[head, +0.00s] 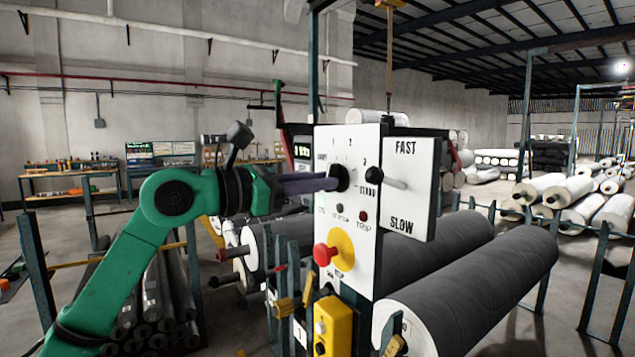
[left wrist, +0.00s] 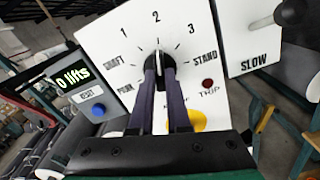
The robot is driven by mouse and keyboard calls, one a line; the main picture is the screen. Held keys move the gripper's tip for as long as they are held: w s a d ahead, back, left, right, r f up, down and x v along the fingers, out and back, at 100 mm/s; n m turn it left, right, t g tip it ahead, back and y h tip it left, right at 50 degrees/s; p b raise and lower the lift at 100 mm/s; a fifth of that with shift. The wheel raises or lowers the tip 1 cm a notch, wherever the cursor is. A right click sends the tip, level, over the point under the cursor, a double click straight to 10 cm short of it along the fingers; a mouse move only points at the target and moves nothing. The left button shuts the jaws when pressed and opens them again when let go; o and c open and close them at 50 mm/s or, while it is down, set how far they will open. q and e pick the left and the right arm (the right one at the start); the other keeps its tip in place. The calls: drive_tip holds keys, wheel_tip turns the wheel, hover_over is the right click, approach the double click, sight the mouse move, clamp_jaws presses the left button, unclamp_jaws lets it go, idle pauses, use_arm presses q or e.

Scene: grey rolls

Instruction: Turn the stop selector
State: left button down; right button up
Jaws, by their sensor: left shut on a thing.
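The stop selector (head: 342,177) is a black round knob on a white upright panel (head: 352,137). In the left wrist view the selector (left wrist: 158,58) sits inside a ring of marks with 1, 2, 3, STAND and other labels. Its white pointer line points up, about at 2. My left gripper (head: 333,183) reaches in from the left, with its fingers shut on the knob. In the left wrist view the two dark fingers of the left gripper (left wrist: 159,80) lie on either side of the knob and hide its lower part. My right gripper is not in view.
A FAST/SLOW plate with a lever (head: 385,181) stands just right of the selector. A red stop button (head: 323,254) on a yellow disc is below. A display reading "0 lifts" (left wrist: 72,77) is left. Large grey rolls (head: 480,285) lie at the lower right.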

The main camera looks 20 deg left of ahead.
use_arm(q)
drive_tip(key=shift+r, duration=0.25)
drive_tip(key=c, duration=0.9)
unclamp_jaws()
drive_tip(key=shift+f, duration=0.1)
drive_tip(key=b+v, duration=0.6)
drive_tip(key=v, duration=0.8)
drive_tip(key=shift+s+a, duration=0.15)
drive_tip(key=shift+s, duration=0.15)
drive_tip(key=shift+f, duration=0.1)
